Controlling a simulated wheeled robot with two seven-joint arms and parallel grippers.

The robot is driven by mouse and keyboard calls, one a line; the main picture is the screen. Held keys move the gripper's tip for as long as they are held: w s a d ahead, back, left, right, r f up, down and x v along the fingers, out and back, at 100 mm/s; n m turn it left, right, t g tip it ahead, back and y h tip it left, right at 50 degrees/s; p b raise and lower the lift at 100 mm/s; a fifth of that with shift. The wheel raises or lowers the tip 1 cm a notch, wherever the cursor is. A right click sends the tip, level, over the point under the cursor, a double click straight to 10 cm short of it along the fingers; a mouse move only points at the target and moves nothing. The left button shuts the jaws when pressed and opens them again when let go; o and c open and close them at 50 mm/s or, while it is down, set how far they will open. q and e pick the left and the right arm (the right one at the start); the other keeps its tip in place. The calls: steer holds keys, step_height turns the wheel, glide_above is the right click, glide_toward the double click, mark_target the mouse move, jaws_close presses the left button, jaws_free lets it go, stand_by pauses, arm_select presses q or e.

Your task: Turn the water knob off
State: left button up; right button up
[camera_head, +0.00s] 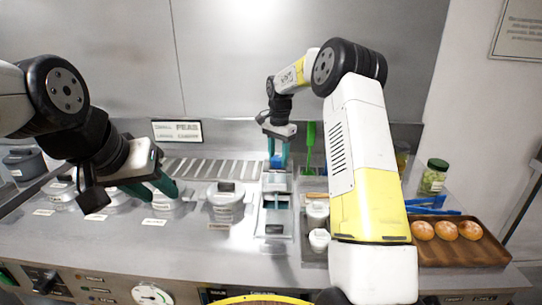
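My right gripper (278,158) points down over the middle of the counter, near the back. A small blue part (277,162) shows between its green fingers. I cannot tell whether this part is the water knob or whether the fingers touch it. A metal fixture (276,184) stands just below and in front of it. My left gripper (152,187) is over the left of the counter above the lidded pots, with its green fingers apart and nothing seen between them. On the front panel are a black knob (44,281) and a white dial (152,294); neither is clearly marked as water.
Lidded steel pots (225,205) line the left and middle. White cups (318,240) stand right of the fixture, partly beside my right arm. A wooden tray (485,251) of buns, blue tongs (432,204) and a green-lidded jar (433,178) are at the right. The front middle counter is clear.

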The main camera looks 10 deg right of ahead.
steer(key=c, duration=0.5)
steer(key=n, duration=0.3)
steer(key=shift+n, duration=0.3)
steer(key=n, duration=0.4)
steer(key=shift+w+r+n, duration=0.1)
steer(key=shift+n, duration=0.2)
steer(key=n, duration=0.5)
steer(key=shift+n, duration=2.3)
